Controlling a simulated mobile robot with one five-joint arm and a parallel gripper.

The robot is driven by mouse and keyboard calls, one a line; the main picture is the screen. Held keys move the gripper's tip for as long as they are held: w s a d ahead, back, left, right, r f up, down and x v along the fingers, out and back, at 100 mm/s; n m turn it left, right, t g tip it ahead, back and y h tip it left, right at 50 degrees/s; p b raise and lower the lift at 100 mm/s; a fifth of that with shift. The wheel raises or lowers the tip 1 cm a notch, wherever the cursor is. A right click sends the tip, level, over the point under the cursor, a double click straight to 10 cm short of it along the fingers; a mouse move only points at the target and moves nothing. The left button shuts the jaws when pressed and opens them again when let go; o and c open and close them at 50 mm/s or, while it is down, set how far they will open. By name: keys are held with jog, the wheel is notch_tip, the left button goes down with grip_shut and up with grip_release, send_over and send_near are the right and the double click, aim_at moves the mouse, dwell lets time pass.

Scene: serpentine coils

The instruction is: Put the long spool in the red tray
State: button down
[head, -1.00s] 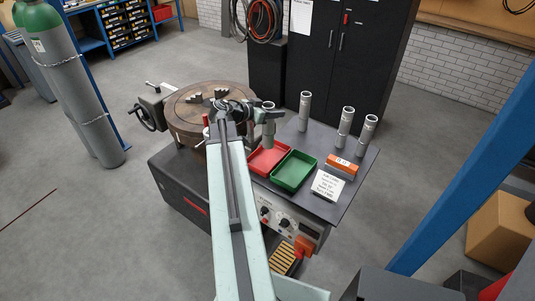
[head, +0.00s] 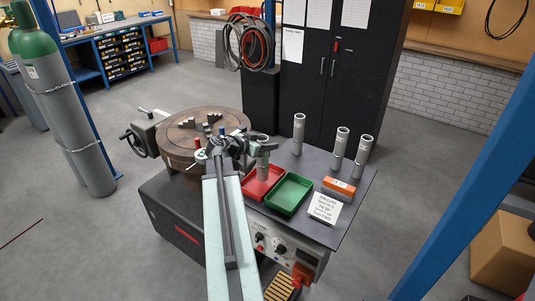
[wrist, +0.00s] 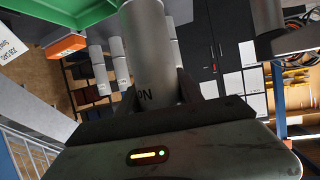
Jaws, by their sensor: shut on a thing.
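My gripper (head: 263,146) is shut on a grey cylindrical spool (head: 263,164), held upright at the back edge of the red tray (head: 252,192). In the wrist view the held spool (wrist: 147,50) stands between the jaws, with dark letters partly showing. I cannot tell whether its foot touches the tray. Three more grey spools stand on the bench: one at the back (head: 298,133) and two at the right (head: 341,148) (head: 363,157). I cannot tell from their looks which is the long one.
A green tray (head: 275,205) lies right of the red one. An orange block (head: 338,188) and a white printed card (head: 324,209) lie farther right. A round brown slotted table (head: 180,145) with a handwheel stands to the left.

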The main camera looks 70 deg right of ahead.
notch_tip(320, 180, down, 3)
jog(key=shift+r+b, duration=0.15)
jog(key=shift+b, duration=0.6)
jog(key=c, duration=0.8)
grip_release()
jog(key=shift+o, duration=0.2)
jog(key=shift+r, duration=0.15)
jog(key=shift+w+a+r+p, duration=0.1)
jog(key=shift+a+r+p, duration=0.15)
jog(key=shift+p, duration=0.15)
jog(key=p+v, duration=0.4)
jog(key=v, duration=0.7)
jog(key=shift+w, duration=0.2)
